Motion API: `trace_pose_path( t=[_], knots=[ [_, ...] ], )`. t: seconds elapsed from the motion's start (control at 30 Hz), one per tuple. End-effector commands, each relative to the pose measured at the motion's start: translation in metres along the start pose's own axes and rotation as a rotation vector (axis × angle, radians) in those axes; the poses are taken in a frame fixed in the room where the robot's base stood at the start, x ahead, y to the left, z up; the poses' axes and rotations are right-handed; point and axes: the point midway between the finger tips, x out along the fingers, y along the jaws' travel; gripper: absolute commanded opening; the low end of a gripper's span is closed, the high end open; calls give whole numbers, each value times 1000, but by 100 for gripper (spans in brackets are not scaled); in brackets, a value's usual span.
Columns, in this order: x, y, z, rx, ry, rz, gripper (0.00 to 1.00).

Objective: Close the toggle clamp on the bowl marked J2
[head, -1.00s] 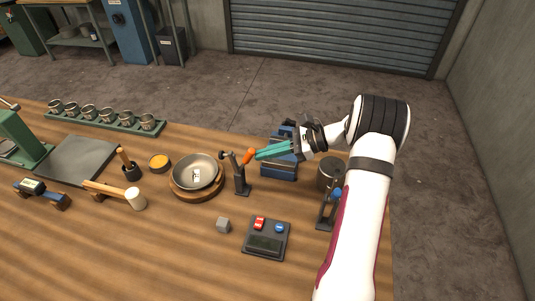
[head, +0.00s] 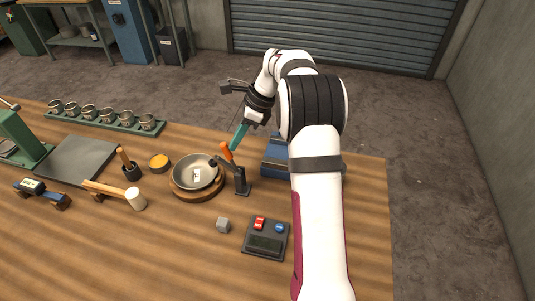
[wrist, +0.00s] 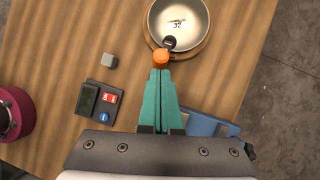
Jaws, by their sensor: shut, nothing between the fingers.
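The metal bowl (head: 207,183) sits on a round wooden base (head: 196,195); its label appears to read J2 in the wrist view (wrist: 184,31). The toggle clamp (head: 241,182) stands at the bowl's right, with an orange handle (head: 226,150) standing nearly upright, leaning slightly left. Its black pad (head: 213,162) is at the bowl's rim; I cannot tell whether it presses there. In the wrist view, the pad (wrist: 169,43) overlaps the bowl's near rim. My gripper (head: 235,148) is shut and empty, its teal fingertips beside the handle's right side. Contact is unclear.
A control box (head: 265,240) with red and blue buttons and a grey cube (head: 223,225) lie in front. A blue block-like object (head: 276,160) is behind right, partly hidden by my arm. A mallet (head: 135,199) and orange-topped tin (head: 159,162) lie left.

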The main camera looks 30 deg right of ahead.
Motion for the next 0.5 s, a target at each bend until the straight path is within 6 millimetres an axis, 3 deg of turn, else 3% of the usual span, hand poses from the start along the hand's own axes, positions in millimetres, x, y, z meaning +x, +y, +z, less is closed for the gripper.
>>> trace_pose_path(
  t=[0.2,0.5],
  knots=[
    [14,-6,21,34,192,38,0],
    [31,-13,39,39,194,40,0]
  ],
)
